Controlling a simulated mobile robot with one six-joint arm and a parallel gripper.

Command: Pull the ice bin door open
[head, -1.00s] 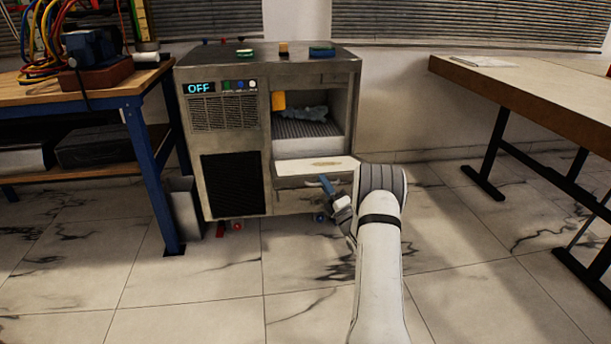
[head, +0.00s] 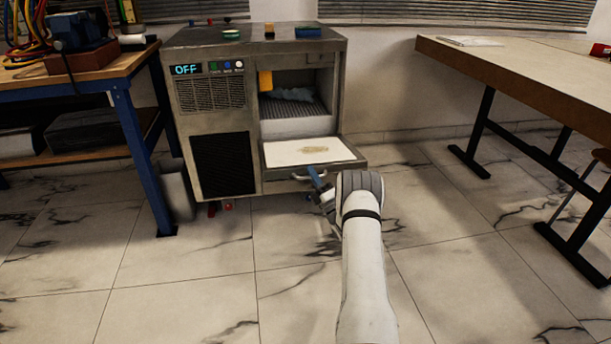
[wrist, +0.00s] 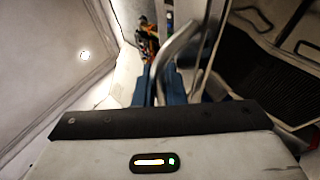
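The ice bin door (head: 310,151) is folded down and out from the front of the grey ice machine (head: 180,125), its pale inner face upward and nearly level. My gripper (head: 315,178), with blue fingers, is at the door's front edge. In the wrist view the curved metal door handle (wrist: 178,42) runs between the blue fingers (wrist: 173,85), and they appear shut on it. The exact contact is partly hidden by the gripper body.
A blue-legged workbench (head: 135,140) with cables and a vise stands at left, a grey bin (head: 176,192) beside it. A wooden table (head: 520,85) with dark legs stands at right. Small items lie on the machine top. The tiled floor in front is open.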

